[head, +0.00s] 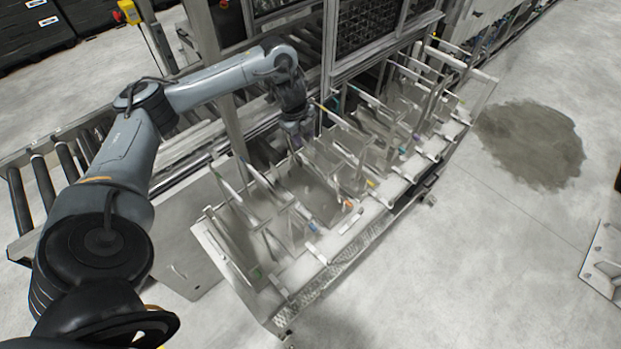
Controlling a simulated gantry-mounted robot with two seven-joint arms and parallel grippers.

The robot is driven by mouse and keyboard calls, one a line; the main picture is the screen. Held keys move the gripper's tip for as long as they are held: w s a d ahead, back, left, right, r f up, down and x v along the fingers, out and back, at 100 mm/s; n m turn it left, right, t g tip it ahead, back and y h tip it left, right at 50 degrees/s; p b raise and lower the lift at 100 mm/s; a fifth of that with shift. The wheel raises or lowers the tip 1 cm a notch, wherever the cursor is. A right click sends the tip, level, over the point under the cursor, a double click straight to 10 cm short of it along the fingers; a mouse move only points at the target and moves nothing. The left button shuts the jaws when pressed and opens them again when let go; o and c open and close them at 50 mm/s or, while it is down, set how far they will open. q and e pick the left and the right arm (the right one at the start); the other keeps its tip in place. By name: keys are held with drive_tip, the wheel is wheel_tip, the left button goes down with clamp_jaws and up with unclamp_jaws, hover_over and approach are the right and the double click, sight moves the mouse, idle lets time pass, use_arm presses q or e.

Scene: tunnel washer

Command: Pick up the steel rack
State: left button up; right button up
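The steel rack (318,251) is a long grey metal frame with several upright bars and angled rods, some with coloured tips. It stands at the middle of the head view, running from lower left to upper right. My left arm comes in from the left and reaches over to the rack's far side. My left gripper (298,132) points down at the rack's far edge, among the rods. Its fingers are small and partly hidden, so I cannot tell whether they are open or touching the rack. My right gripper is not in view.
A roller conveyor (47,190) runs behind the rack at left. A caged machine frame (370,35) stands right behind the rack. A dark wet patch (530,143) lies on the floor at right. A metal plate (604,262) is at the right edge. The front floor is clear.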

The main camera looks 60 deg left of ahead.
sight(306, 146)
use_arm(q)
drive_tip(key=shift+x, duration=3.5)
drive_tip(key=shift+a+f, duration=0.1)
drive_tip(key=shift+f, duration=0.15)
clamp_jaws()
drive_tip(key=shift+r, duration=0.15)
